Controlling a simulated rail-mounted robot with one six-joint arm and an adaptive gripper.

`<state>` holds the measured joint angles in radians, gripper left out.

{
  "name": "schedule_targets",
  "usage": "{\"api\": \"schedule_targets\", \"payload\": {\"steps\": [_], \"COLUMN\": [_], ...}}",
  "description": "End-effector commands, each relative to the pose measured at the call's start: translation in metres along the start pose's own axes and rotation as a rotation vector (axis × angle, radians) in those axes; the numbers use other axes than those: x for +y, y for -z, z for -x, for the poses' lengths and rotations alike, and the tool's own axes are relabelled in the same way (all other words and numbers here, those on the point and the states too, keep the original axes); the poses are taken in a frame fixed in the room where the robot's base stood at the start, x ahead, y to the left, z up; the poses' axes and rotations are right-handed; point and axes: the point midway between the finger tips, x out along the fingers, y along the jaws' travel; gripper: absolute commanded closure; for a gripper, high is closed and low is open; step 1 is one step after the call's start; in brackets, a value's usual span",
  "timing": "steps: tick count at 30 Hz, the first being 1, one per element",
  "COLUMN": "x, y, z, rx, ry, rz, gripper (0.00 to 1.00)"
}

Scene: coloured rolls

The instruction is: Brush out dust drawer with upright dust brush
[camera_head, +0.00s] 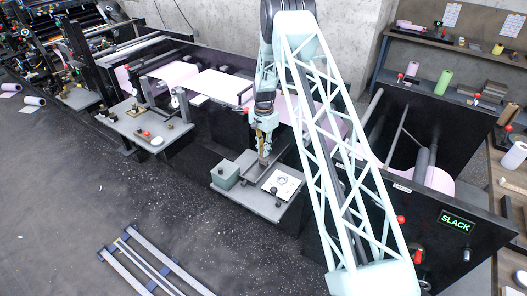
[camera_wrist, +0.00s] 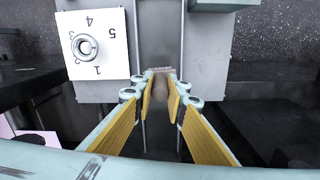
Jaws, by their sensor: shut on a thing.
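My gripper (camera_head: 263,142) is above a small grey side table on the machine's front. In the wrist view its yellow-padded fingers (camera_wrist: 163,92) are closed on the dust brush (camera_wrist: 160,88), which has a light brown handle and a pale bristle end. The brush is held upright, bristles down, and its lower end also shows in the head view (camera_head: 263,160). A grey channel between two raised rails, apparently the dust drawer (camera_wrist: 158,32), lies under and ahead of the brush. Whether the bristles touch it cannot be told.
A white dial plate (camera_wrist: 92,43) numbered 1 to 5 sits beside the channel; it also shows in the head view (camera_head: 282,185). A grey-green box (camera_head: 225,174) stands on the table's left. Pink web (camera_head: 210,84) runs behind. A rail frame (camera_head: 150,262) lies on the floor.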

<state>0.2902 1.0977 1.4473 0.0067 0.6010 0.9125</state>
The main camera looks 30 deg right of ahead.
Motion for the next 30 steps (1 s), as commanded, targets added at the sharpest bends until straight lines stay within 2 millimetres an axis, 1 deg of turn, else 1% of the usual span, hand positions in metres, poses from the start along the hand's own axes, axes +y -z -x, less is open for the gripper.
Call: {"api": "schedule_targets", "payload": {"steps": [13,30], "x": [-0.001,-0.005], "y": [0.004,0.034], "z": [-0.002,-0.001], "rx": [0.000,0.001], "ry": [0.000,0.001], "rz": [0.000,-0.001], "gripper": [0.98,0.98]}}
